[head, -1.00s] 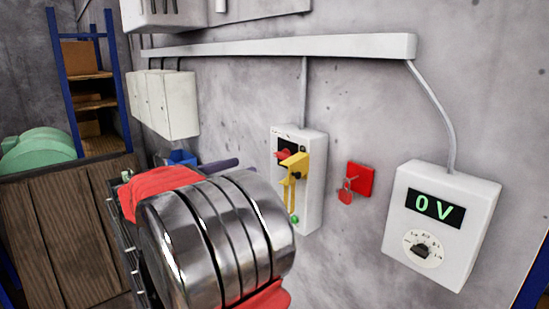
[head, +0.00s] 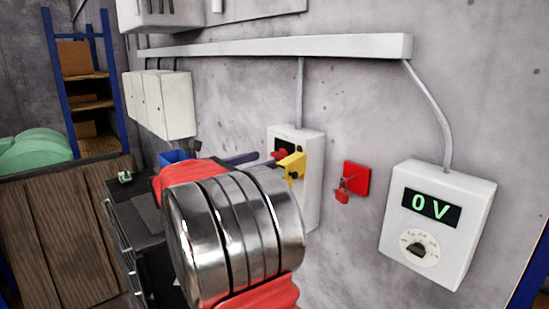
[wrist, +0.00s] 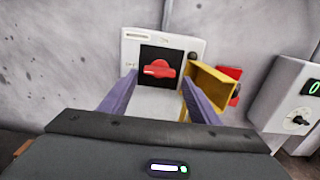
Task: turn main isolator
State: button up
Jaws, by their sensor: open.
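The main isolator is a white wall box (head: 314,150) with a red rotary knob (head: 279,153). In the wrist view the red knob (wrist: 158,69) lies roughly level on a black square plate, facing me. A yellow part (head: 291,165) juts out from the box beside the knob; it also shows in the wrist view (wrist: 212,88). My gripper (wrist: 160,80) is open, its two purple fingers either side of the knob in the picture and apparently short of it. In the head view a finger (head: 241,158) points at the knob; my arm hides the lower box.
A red padlock (head: 342,191) hangs on a red wall plate (head: 357,178) right of the isolator. Farther right is a meter box (head: 470,200) reading 0 V with a dial. A dark cabinet (head: 147,240) and blue bin (head: 173,156) stand left of my arm.

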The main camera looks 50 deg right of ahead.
aim_at(276, 156)
jog(key=x, duration=0.5)
jog(key=shift+d, duration=0.3)
jog(key=c, duration=0.8)
